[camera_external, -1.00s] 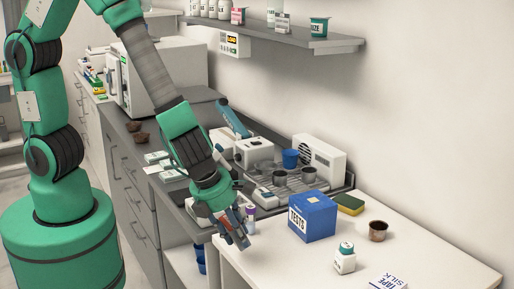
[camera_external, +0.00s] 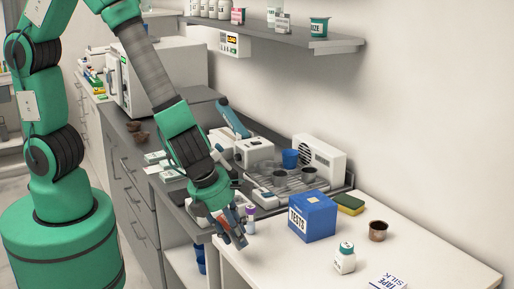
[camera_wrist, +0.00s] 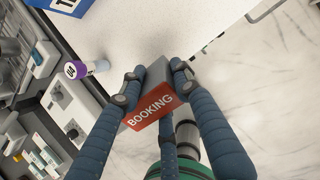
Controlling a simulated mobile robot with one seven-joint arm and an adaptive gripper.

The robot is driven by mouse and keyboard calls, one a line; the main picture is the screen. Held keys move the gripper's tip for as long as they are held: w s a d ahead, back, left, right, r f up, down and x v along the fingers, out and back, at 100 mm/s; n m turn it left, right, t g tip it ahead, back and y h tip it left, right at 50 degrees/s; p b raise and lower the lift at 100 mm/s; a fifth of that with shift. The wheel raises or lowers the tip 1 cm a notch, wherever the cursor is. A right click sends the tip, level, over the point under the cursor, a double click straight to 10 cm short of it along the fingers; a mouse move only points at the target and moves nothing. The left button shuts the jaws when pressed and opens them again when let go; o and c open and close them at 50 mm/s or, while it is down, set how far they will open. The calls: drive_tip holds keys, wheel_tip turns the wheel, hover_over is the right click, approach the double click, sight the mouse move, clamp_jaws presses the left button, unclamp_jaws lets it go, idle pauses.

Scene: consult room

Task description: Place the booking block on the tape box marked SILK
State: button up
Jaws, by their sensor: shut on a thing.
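My gripper (camera_external: 236,226) is at the left front corner of the white table. In the wrist view my gripper (camera_wrist: 153,82) is shut on the booking block (camera_wrist: 151,110), a grey block with a red face lettered BOOKING. In the external view the block (camera_external: 226,222) shows as a small red patch, mostly hidden by the fingers. The SILK tape box (camera_external: 388,282) is a white box lettered TAPE SILK at the bottom right of the external view, partly cut off. It lies on the table, well right of my gripper.
A white bottle (camera_external: 345,258) with a green cap, a brown cup (camera_external: 378,231) and a sponge (camera_external: 349,204) are on the table (camera_external: 440,250). A purple-capped tube (camera_external: 250,220) is beside my gripper.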

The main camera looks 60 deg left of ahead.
drive_tip(key=shift+w+d+r+n, duration=0.35)
drive_tip(key=shift+w+d, duration=0.15)
drive_tip(key=shift+w, duration=0.15)
drive_tip(key=w+d+r+n+g+p, duration=0.1)
drive_tip(key=w+d+n+p, duration=0.3)
drive_tip(key=d, duration=0.6)
drive_tip(key=w+d+r+n+g+p, duration=0.2)
drive_tip(key=w+d+n+g+p, duration=0.1)
drive_tip(key=w+d, duration=0.6)
drive_tip(key=shift+d+r+n+p, duration=0.15)
drive_tip(key=shift+d+n+p, duration=0.4)
drive_tip(key=shift+d+n, duration=0.25)
drive_tip(key=p, duration=0.1)
hover_over(395, 283)
drive_tip(key=shift+f, duration=0.75)
drive_tip(key=shift+s, duration=0.1)
drive_tip(key=shift+f, duration=1.8)
drive_tip(key=shift+f, duration=0.15)
